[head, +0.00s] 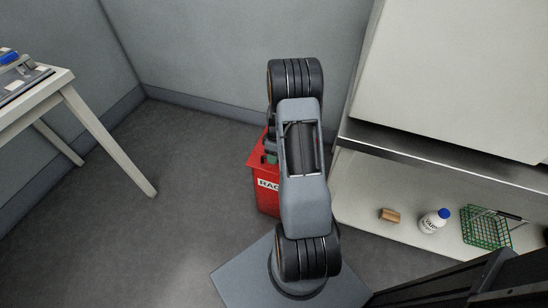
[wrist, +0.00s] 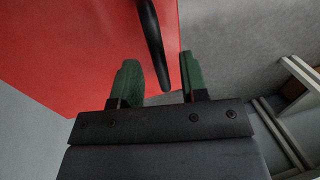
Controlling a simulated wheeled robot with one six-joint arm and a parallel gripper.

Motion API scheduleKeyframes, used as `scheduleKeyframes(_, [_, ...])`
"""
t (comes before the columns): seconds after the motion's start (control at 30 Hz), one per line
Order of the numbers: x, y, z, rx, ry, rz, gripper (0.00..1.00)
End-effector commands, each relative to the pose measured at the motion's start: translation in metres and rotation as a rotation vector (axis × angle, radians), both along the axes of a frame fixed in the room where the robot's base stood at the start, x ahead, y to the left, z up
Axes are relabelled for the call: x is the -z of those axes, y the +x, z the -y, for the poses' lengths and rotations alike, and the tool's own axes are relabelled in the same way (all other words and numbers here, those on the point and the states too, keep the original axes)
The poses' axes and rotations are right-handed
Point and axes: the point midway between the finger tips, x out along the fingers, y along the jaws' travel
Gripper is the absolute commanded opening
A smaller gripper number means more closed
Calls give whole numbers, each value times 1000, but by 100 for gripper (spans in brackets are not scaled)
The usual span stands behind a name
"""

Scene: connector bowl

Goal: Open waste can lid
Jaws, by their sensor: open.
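The red waste can (head: 265,201) stands on the floor near the back wall, with a white label partly hidden behind my arm. In the wrist view, the red surface of the can (wrist: 70,45) fills the upper left. A black bar-like handle (wrist: 152,38) comes down from the top edge of that view, and its lower end lies between my green fingertips. My gripper (wrist: 161,82) is open, with a finger on each side of the handle's end. I cannot tell whether either finger touches it. Most of the can's top is hidden by my arm in the head view.
A shelf unit (head: 390,150) stands close on the right, with a white bottle (head: 434,221), a brown block (head: 389,215) and a green wire basket (head: 486,231) on its lower shelf. A white table (head: 62,80) is at the left. The floor between is clear.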

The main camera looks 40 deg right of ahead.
Motion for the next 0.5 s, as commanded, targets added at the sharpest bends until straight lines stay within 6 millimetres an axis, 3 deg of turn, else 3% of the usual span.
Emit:
scheduleKeyframes(0.37, [4, -1, -1, 0, 0, 0, 40])
scheduleKeyframes(0.5, [4, -1, -1, 0, 0, 0, 29])
